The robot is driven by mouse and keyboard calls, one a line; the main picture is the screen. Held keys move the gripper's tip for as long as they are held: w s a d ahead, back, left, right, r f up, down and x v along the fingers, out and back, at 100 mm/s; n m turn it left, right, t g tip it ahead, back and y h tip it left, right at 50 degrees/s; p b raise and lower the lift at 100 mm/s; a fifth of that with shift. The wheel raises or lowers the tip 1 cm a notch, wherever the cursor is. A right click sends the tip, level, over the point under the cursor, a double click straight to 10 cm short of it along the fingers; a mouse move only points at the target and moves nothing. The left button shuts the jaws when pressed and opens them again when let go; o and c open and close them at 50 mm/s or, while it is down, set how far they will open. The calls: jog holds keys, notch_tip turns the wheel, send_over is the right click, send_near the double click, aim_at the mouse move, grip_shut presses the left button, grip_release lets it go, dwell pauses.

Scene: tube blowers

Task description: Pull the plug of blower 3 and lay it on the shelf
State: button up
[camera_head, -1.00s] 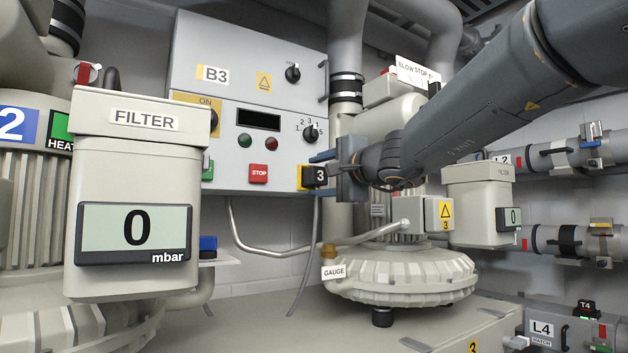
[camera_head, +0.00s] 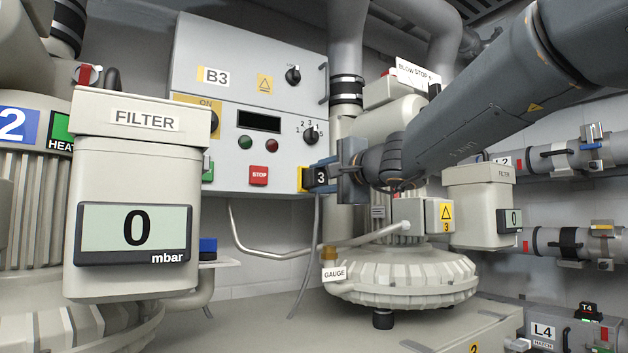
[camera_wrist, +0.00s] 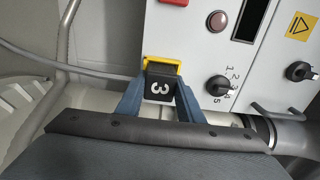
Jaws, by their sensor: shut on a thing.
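The black plug (camera_head: 320,175) marked 3 sits at the yellow socket (camera_head: 303,179) on the lower right side of the B3 control box. It also shows in the wrist view (camera_wrist: 160,86), against the yellow socket frame (camera_wrist: 163,63). I see no clear gap between plug and socket. My gripper (camera_wrist: 160,95) is shut on the plug, one blue finger on each side. A grey cable (camera_head: 316,235) hangs below the plug. A small pale shelf-like ledge (camera_head: 228,263) shows partly behind the filter; I cannot tell if it is the task's shelf.
The filter housing (camera_head: 135,190) with a 0 mbar display stands in the left foreground. A blue block (camera_head: 208,244) is at the ledge. The blower (camera_head: 400,278) with a GAUGE tag is below my gripper. The red STOP button (camera_head: 258,175) is left of the socket.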

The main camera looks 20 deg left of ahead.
jog(key=shift+s+d, duration=0.1)
jog(key=shift+d, duration=0.05)
jog(key=shift+b+v, duration=0.9)
jog(key=shift+v, duration=2)
jog(key=shift+s, duration=0.1)
jog(key=b, duration=0.2)
send_near(321, 177)
jog(key=shift+v, duration=3.15)
jog(key=shift+s+p, duration=0.1)
jog(key=shift+p, duration=0.7)
jog(key=p, duration=0.4)
jog(key=shift+s+d+p, duration=0.3)
jog(key=shift+s+d, duration=0.05)
jog(key=p+v, duration=0.1)
jog(key=p, duration=0.3)
jog(key=shift+s+d, duration=0.15)
jog(key=shift+d, duration=0.1)
jog(key=shift+p+v, duration=1.1)
jog(key=shift+v, duration=0.2)
